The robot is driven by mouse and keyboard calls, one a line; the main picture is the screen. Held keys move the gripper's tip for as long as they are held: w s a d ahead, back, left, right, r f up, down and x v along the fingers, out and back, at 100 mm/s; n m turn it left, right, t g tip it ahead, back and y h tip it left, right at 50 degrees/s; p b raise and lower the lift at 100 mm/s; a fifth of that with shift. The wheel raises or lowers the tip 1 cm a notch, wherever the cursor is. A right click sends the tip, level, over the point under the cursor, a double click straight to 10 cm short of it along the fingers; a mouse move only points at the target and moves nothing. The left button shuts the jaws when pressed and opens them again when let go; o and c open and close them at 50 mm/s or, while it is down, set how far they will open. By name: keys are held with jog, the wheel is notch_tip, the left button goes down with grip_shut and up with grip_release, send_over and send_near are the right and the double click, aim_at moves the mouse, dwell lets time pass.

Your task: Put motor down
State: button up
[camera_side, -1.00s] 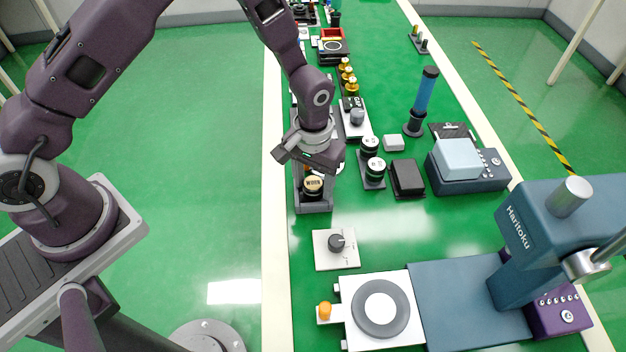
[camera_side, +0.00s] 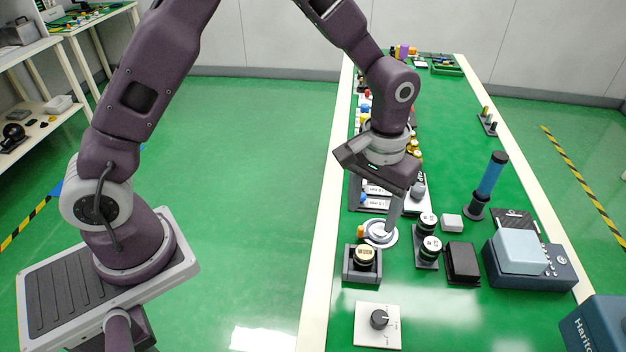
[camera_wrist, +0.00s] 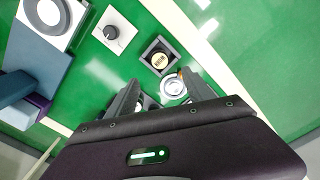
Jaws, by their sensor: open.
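A black cylinder with a cream lettered top (camera_side: 365,255), which I take for the motor, sits upright in a square grey holder (camera_side: 350,278). The cylinder (camera_wrist: 159,61) and the holder (camera_wrist: 147,52) also show in the wrist view, beyond my fingertips. My gripper (camera_side: 391,222) is open and empty, raised above the table behind the holder in the side view. In the wrist view my gripper's fingers (camera_wrist: 165,82) stand wide apart with nothing between them. The other finger is mostly hidden in the side view.
A round grey disc fixture (camera_side: 379,240) lies right behind the holder. Two black-and-white cylinders on a stand (camera_side: 427,262), a black box (camera_side: 462,268) and a blue pole (camera_side: 490,178) are to the right. A dial plate (camera_side: 377,335) lies in front, with bare green table between.

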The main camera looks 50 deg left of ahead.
jog(key=s+a+r+t, duration=0.1)
jog(key=s+a+r, duration=0.2)
jog(key=r, duration=0.4)
jog(key=s+a+r+t, duration=0.1)
jog(key=s+a+r, duration=0.15)
jog(key=r, duration=0.35)
jog(key=s+a+r+m+t, duration=0.1)
jog(key=s+a+r, duration=0.1)
jog(key=s, duration=0.6)
jog(key=s+a+r+m+t, duration=0.1)
jog(key=s+a+r+t, duration=0.1)
jog(key=s, duration=0.6)
jog(key=shift+s+a+r+t, duration=0.35)
jog(key=shift+a+r, duration=0.15)
jog(key=shift+r, duration=0.25)
